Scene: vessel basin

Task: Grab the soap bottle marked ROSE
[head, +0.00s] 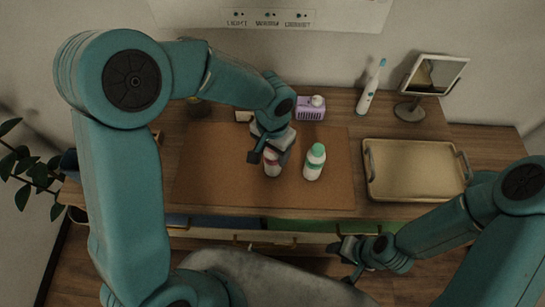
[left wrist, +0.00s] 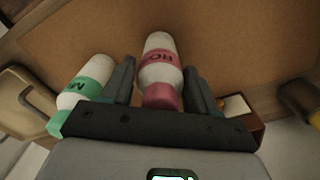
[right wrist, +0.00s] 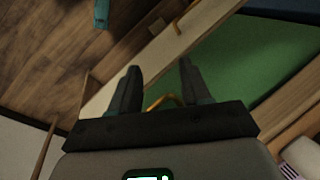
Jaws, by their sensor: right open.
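The ROSE bottle (head: 272,163), white with a pink band and cap, stands on the brown mat (head: 215,165), partly under my left gripper (head: 268,148). In the left wrist view the bottle (left wrist: 158,70) shows the letters "RO" and lies between the two fingers of my left gripper (left wrist: 159,85). These fingers are spread wide on either side of it; I cannot tell if either touches it. A white bottle with a green band and cap (head: 315,161) stands to its right, outside the fingers. My right gripper (head: 350,255) is open and empty near the drawer fronts.
A tan tray with handles (head: 415,172) lies right of the mat. Behind are a purple dispenser box (head: 310,108), a toothbrush (head: 371,88) and a mirror (head: 434,75).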

